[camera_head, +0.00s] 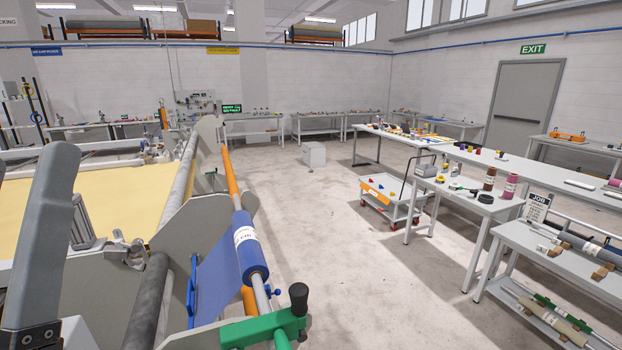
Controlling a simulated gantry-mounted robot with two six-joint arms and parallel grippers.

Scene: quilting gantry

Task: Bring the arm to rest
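No gripper of mine can be made out in the head view. A large grey upright piece (62,210) fills the near left; I cannot tell if it is part of my arm or of the machine. The quilting machine's frame takes up the left side. A blue fabric roll (250,247) with a white label sits on a slanted bar at its near end, with blue cloth (222,285) hanging beside it. A green bracket (262,331) with a black knob shows at the bottom edge.
A yellow quilt surface (105,205) lies on the frame. A wheeled trolley (385,208) stands mid-floor. Grey tables with spools and tools (462,190) run along the right, near a shelf with rolls (560,262). The floor (345,275) between is clear.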

